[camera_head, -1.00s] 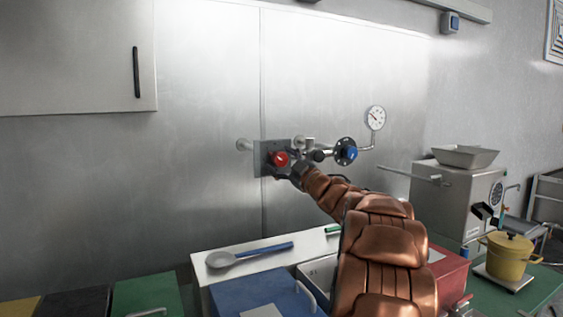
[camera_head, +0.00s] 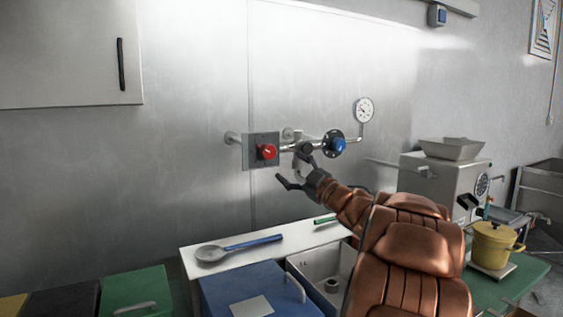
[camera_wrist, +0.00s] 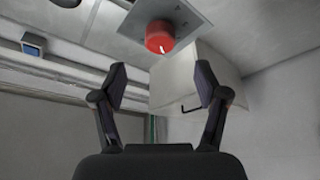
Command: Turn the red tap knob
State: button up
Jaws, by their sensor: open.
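The red tap knob (camera_head: 266,152) sits on a grey square plate (camera_head: 249,158) on the pipe along the metal wall. In the wrist view the red knob (camera_wrist: 160,36) shows a white mark on its face and lies beyond the fingertips, above the gap between them. My gripper (camera_head: 289,170) is open and empty, below and to the right of the knob in the head view. In the wrist view its two fingers (camera_wrist: 160,87) are spread apart and do not touch the knob.
The wall left of the plate is bare.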

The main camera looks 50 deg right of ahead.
jog(key=shift+v, duration=1.15)
